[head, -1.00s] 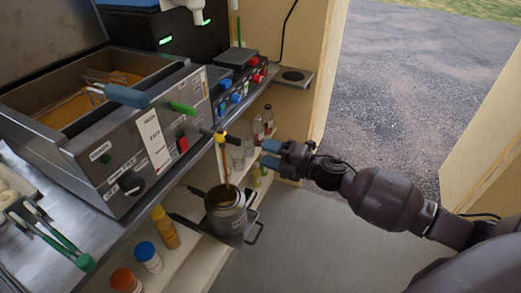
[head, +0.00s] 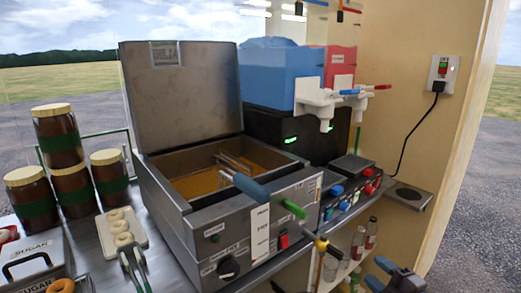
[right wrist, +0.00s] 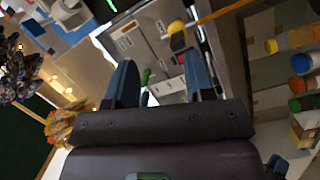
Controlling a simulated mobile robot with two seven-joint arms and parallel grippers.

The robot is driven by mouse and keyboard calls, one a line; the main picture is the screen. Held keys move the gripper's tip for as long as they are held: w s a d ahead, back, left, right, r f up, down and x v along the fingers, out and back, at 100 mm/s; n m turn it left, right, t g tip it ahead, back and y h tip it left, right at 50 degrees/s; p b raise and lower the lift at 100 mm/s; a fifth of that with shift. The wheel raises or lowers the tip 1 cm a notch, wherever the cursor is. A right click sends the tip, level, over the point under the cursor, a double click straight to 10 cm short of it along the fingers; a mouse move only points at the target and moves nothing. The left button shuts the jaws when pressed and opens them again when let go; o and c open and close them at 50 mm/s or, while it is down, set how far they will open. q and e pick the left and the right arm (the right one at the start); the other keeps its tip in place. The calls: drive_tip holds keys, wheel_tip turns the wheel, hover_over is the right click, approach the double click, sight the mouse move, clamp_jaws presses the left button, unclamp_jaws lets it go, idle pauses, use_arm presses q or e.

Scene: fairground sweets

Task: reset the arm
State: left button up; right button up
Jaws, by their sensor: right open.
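My right gripper (head: 380,273) shows at the bottom right of the head view, its blue fingers apart and empty. It is in front of the counter, to the right of the fryer's front and below the small wall shelf. In the right wrist view its two blue fingers (right wrist: 160,62) stand wide apart with nothing between them. Most of my right arm is outside the head view.
The steel fryer (head: 225,255) stands on the counter, with a blue-handled basket in it. Bottles (head: 371,232) stand on the lower shelf. Jars (head: 58,135) and doughnuts (head: 122,238) are at the left.

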drive_tip(key=s+f+m+g+h, duration=0.1)
drive_tip(key=s+f+m+h, duration=0.1)
drive_tip(key=s+f+m, duration=0.3)
drive_tip(key=s+f+m+g+h+p, duration=0.1)
drive_tip(key=s+f+m, duration=0.5)
drive_tip(key=s, duration=0.8)
drive_tip(key=s+a+f+m+g+h+p, duration=0.1)
drive_tip(key=s+f+m+g+h, duration=0.2)
drive_tip(key=s+f+m, duration=0.3)
drive_tip(key=s+m+h, duration=0.1)
drive_tip(key=s, duration=0.3)
drive_tip(key=shift+h, duration=0.3)
